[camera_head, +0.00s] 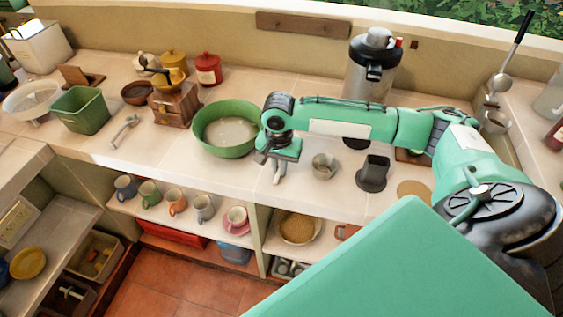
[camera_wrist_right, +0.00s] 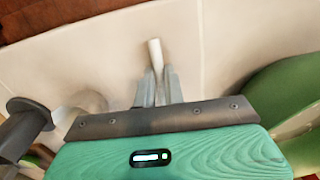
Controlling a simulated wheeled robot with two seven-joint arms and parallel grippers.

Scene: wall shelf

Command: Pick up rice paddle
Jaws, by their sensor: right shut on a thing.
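My right gripper (camera_head: 276,163) is low over the counter, just right of the green bowl. It is shut on a slim pale piece, the rice paddle (camera_wrist_right: 155,52), whose light end sticks out past the fingertips in the right wrist view. The fingers (camera_wrist_right: 158,78) pinch it from both sides. Only this narrow end shows clearly; the rest of the paddle is hidden by the gripper. In the head view, a pale tip (camera_head: 277,178) shows below the fingers. I cannot tell whether it touches the counter. My left gripper is not in view.
The green bowl (camera_head: 225,112) stands close left of the gripper. A small metal cup (camera_head: 324,166) and a dark stand (camera_head: 373,174) are to its right. A metal canister (camera_head: 369,80) stands behind my forearm. The counter's front edge lies close, above shelves with mugs (camera_head: 176,200).

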